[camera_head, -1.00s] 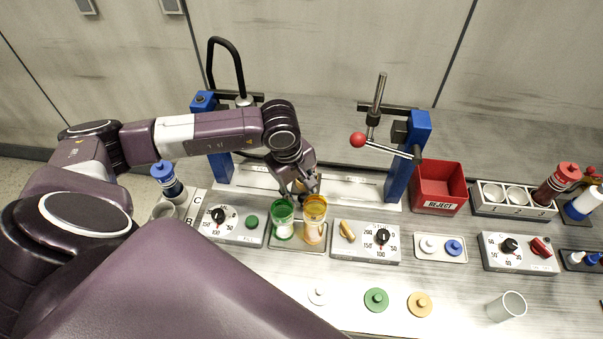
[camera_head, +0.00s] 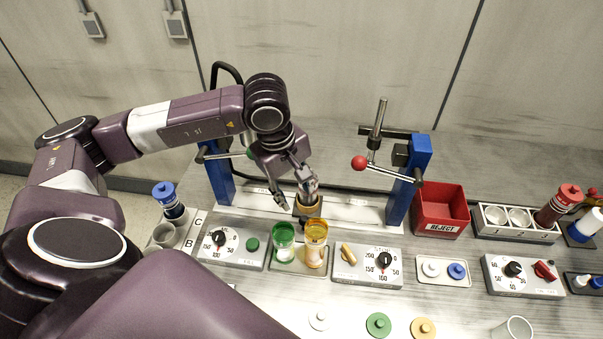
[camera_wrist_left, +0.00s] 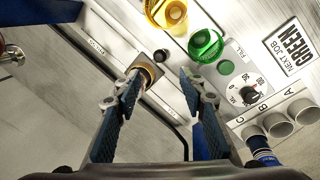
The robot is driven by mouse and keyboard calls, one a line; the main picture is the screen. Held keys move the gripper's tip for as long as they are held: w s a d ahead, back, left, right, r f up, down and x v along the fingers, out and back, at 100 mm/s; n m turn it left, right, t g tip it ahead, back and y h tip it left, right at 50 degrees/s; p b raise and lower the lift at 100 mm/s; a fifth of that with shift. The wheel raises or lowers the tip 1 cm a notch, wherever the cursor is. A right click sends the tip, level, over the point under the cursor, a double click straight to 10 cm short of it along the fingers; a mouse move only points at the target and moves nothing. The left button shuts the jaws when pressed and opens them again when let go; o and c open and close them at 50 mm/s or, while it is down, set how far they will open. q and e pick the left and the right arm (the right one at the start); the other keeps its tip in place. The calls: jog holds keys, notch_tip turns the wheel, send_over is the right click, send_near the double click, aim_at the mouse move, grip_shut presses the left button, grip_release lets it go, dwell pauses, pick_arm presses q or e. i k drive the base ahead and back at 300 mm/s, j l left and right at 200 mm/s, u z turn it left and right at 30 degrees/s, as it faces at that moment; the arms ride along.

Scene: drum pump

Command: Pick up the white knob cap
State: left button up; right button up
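A white knobbed cap (camera_head: 318,318) lies flat on the bench front, left of a green and an orange one. Another small white cap (camera_head: 430,267) sits beside a blue one on a small tray; I cannot tell which the task names. My left gripper (camera_head: 306,192) is behind the green and amber cups, over a brown ring-shaped holder (camera_head: 309,208). In the left wrist view its fingers (camera_wrist_left: 162,88) are spread apart with nothing between them, and the holder (camera_wrist_left: 148,72) shows near the left fingertip. My right gripper is not in view.
A green cup (camera_head: 284,243) and an amber cup (camera_head: 315,245) stand in front of my gripper. Blue posts (camera_head: 409,165) with a red-balled lever are to the right. A red reject bin (camera_head: 440,207) and dial boxes (camera_head: 368,264) flank the area. The bench front has bare room.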

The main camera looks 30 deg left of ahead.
aim_at(322, 318)
jog(key=k+l, duration=1.2)
jog(key=k, duration=0.05)
